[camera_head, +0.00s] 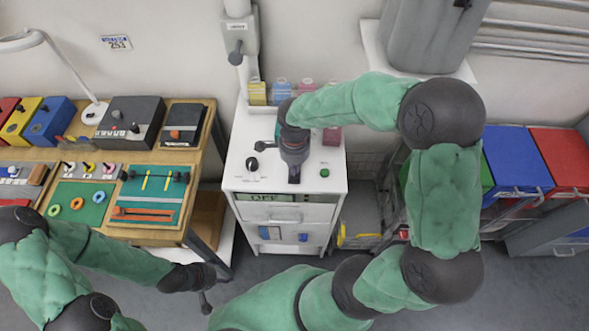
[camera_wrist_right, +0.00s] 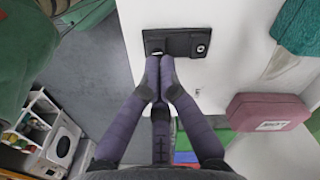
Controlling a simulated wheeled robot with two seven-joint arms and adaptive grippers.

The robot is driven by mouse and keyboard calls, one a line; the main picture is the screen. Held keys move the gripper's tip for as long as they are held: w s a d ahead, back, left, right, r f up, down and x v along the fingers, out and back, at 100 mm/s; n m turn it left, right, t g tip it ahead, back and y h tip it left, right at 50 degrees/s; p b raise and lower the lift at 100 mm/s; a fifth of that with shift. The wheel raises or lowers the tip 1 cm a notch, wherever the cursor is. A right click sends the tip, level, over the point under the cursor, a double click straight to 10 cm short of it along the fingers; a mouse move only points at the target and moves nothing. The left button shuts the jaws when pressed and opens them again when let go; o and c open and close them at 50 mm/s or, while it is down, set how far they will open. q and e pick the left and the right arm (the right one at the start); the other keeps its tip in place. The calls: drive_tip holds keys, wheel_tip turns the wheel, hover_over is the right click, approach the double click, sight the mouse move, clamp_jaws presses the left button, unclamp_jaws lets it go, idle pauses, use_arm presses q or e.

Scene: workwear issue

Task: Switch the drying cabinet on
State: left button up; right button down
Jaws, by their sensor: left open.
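The white cabinet (camera_head: 235,186) stands in the middle of the head view, and its front display (camera_head: 264,197) reads OFF. On its top are a black knob (camera_head: 252,163) at the left and a green button (camera_head: 325,172) at the right. My right gripper (camera_head: 294,176) points down over the top between them. In the right wrist view its fingers (camera_wrist_right: 160,62) are together and empty, with their tips at the lower edge of a black switch plate (camera_wrist_right: 178,42); contact cannot be told. My left gripper (camera_head: 206,303) is open, low over the floor left of the cabinet.
Several coloured containers (camera_head: 257,94) stand along the cabinet's back edge. A wooden workbench (camera_head: 172,157) with tool boards is at the left. Blue (camera_head: 515,160) and red (camera_head: 560,160) bins are at the right. A wall box with a lever (camera_head: 238,45) hangs behind the cabinet.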

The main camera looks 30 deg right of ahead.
drive_tip(key=shift+f+b, duration=1.1)
drive_tip(key=shift+f, duration=0.15)
idle(1.0)
drive_tip(key=shift+r+p, duration=2.25)
drive_tip(key=shift+r, duration=1.3)
drive_tip(key=shift+s, duration=0.1)
